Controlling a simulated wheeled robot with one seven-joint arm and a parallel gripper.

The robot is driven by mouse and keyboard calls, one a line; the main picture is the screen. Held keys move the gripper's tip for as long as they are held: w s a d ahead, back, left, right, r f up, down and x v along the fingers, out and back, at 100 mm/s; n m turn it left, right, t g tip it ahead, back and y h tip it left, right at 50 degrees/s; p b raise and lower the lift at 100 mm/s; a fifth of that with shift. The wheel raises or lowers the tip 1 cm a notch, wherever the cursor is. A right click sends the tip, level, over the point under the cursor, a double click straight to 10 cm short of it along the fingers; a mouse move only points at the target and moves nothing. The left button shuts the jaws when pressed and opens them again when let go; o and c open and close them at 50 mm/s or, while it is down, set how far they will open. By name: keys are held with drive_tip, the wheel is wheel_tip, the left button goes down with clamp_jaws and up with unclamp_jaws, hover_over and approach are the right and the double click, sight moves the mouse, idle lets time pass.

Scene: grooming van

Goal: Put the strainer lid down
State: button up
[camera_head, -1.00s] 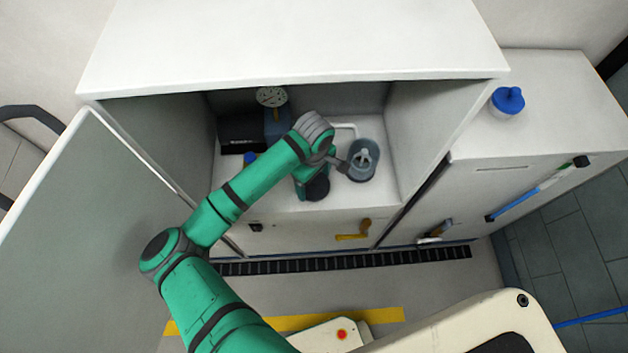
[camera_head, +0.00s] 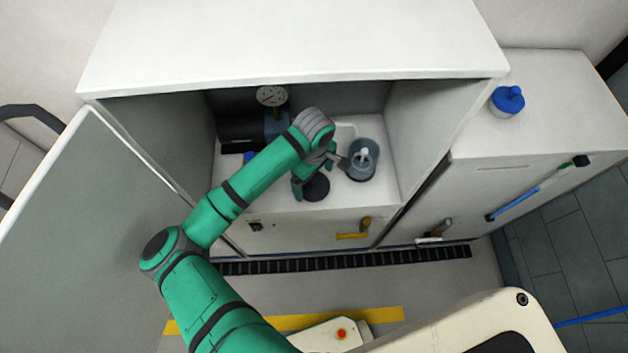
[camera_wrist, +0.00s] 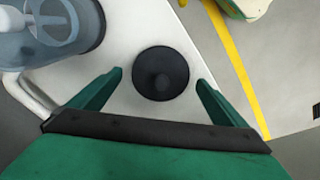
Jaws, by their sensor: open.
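A dark round lid with a central knob (camera_head: 316,187), which looks like the strainer lid, lies flat on the white cabinet floor near its front edge. In the wrist view the lid (camera_wrist: 160,84) sits centred between the fingertips, with clear gaps on both sides. My gripper (camera_head: 311,176) is open and empty over the lid; it also shows in the wrist view (camera_wrist: 160,76) with its fingers spread wide. My wrist hides some of the cabinet floor behind the lid.
A clear bluish container (camera_head: 362,160) with a pale fitting stands just right of the lid. A blue-lidded jar (camera_head: 507,101) stands outside, right.

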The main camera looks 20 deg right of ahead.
sight(314, 181)
wheel_tip(314, 181, up, 11)
drive_tip(key=shift+f, duration=0.2)
idle(0.6)
